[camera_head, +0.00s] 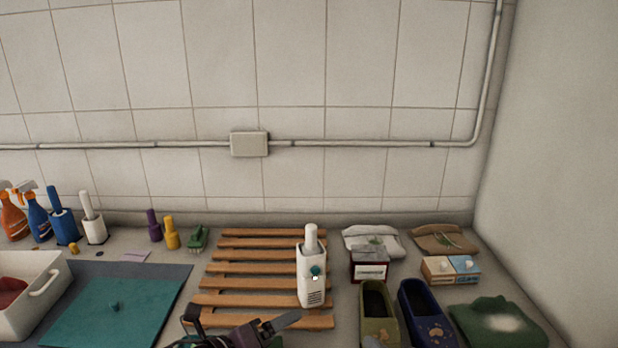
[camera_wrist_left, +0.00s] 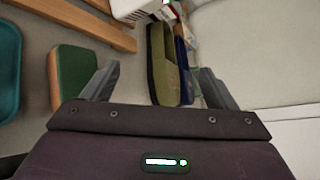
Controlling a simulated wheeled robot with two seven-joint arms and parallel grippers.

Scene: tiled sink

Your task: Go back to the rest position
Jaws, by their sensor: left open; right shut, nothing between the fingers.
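My left gripper (camera_head: 284,328) is at the bottom edge of the head view, low over the front of the wooden slatted rack (camera_head: 232,283). Much of it is cut off by the frame. In the left wrist view its two grey fingers (camera_wrist_left: 160,84) are spread wide with nothing held between them. Beyond the gap stands an olive container (camera_wrist_left: 163,65), and a green-topped sponge (camera_wrist_left: 76,75) lies beside the left finger. My right gripper does not show in either view.
A white bottle-like holder (camera_head: 311,275) stands on the rack's right side. Olive (camera_head: 380,305) and navy (camera_head: 424,310) containers stand to its right. A teal mat (camera_head: 110,312) and a white bin (camera_head: 50,285) are at left. The tiled wall closes the back.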

